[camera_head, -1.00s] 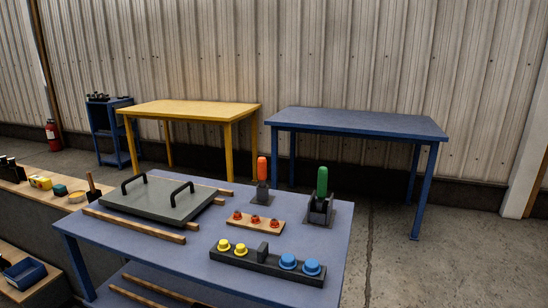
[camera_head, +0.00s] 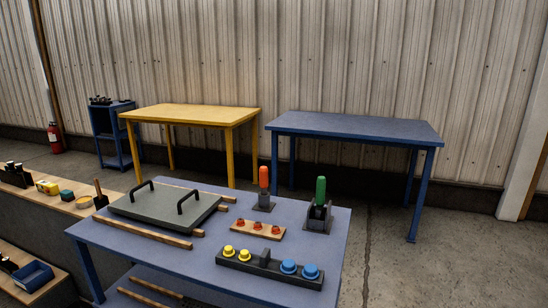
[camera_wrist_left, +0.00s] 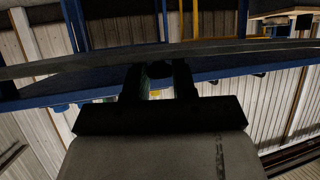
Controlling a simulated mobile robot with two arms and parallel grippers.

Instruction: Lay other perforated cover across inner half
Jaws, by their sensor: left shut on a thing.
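My left gripper (camera_wrist_left: 158,80) shows only in the left wrist view, its two dark fingers shut on a thin flat grey panel (camera_wrist_left: 235,48). The panel is seen almost edge-on and spans the full width of that view. It may be the perforated cover, but I cannot make out holes. Neither gripper shows in the head view, and my right gripper is in no view. No enclosure or inner half can be told apart in these frames.
In the head view a near blue table (camera_head: 140,245) carries a grey plate with two black handles (camera_head: 165,208), wooden strips, coloured buttons and two levers. Beyond stand a yellow table (camera_head: 190,115) and another blue table (camera_head: 355,127), both bare. A low bench is at left.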

